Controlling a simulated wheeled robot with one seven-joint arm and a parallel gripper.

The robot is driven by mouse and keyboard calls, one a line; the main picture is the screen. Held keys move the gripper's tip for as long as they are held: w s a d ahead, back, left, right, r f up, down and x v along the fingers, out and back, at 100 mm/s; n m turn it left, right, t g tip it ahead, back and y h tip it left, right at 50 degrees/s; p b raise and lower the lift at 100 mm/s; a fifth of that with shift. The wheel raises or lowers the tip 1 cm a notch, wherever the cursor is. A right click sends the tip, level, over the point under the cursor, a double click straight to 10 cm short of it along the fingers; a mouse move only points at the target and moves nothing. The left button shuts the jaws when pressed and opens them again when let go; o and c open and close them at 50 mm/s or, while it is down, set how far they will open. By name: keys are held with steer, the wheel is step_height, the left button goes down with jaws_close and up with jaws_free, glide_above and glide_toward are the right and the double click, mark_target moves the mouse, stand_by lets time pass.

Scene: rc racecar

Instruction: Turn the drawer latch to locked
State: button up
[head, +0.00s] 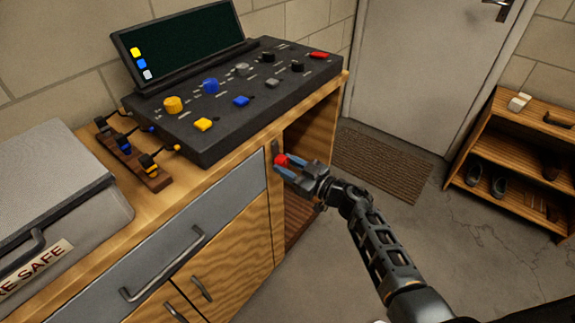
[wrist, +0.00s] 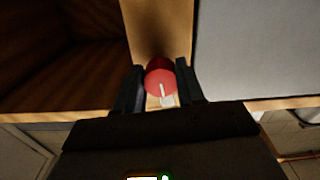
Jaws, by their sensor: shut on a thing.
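The drawer latch is a round red knob (head: 281,160) on the wooden upright at the right end of the drawer front. In the wrist view the red knob (wrist: 160,84) shows a pale line on its face, running nearly straight along the finger direction. My gripper (head: 283,167) is shut on the knob, with one finger on each side of it in the wrist view (wrist: 160,88). The grey drawer front (head: 225,205) with its bar handle (head: 165,262) looks closed. The knob's base is partly hidden by my fingers.
A black control panel (head: 225,120) with coloured knobs stands on the bench above. A grey case (head: 60,190) sits at the left. An open compartment (head: 305,190) lies beside the latch post.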

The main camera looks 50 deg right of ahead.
steer(key=n+p, duration=0.1)
steer(key=n, duration=0.7)
steer(key=shift+d+n, duration=0.15)
steer(key=shift+n, duration=0.25)
steer(key=n+b, duration=0.1)
steer(key=n, duration=0.2)
steer(key=shift+r, duration=0.1)
steer(key=n+b, duration=0.1)
steer(key=n, duration=0.3)
steer(key=shift+r+n, duration=0.1)
steer(key=shift+n, duration=0.3)
steer(key=o, duration=1)
steer(key=shift+d+r, duration=0.1)
steer(key=shift+o, duration=0.2)
steer(key=s, duration=0.7)
steer(key=shift+s+b, duration=0.4)
